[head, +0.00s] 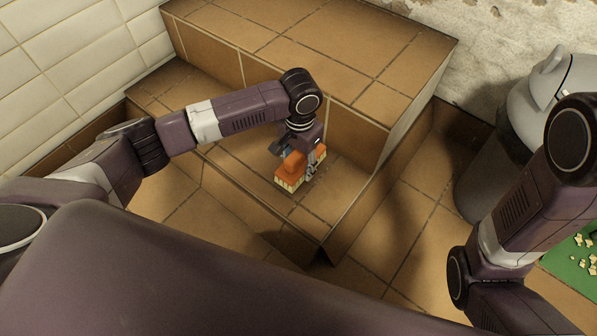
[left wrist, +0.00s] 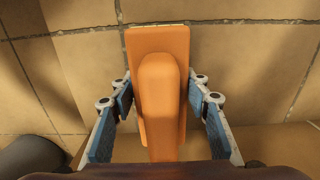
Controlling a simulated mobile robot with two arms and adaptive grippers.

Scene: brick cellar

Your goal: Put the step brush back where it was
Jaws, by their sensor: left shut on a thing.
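The step brush (head: 292,169) has an orange body and pale bristles that point down. It is at the lower tiled step (head: 235,175), near that step's front right part; I cannot tell whether the bristles touch the tiles. My left gripper (head: 304,163) comes down over the brush and is shut on it. In the left wrist view the brush (left wrist: 160,85) lies between the two blue-padded fingers, with its raised grip pointing up the picture. My right arm shows at the right of the head view, but its gripper is not in view.
A higher tiled step (head: 330,40) rises behind the brush. A grey bin (head: 485,170) stands on the floor to the right. A green mat (head: 575,262) with small pale pieces lies at the right edge. White wall tiles (head: 70,60) bound the left.

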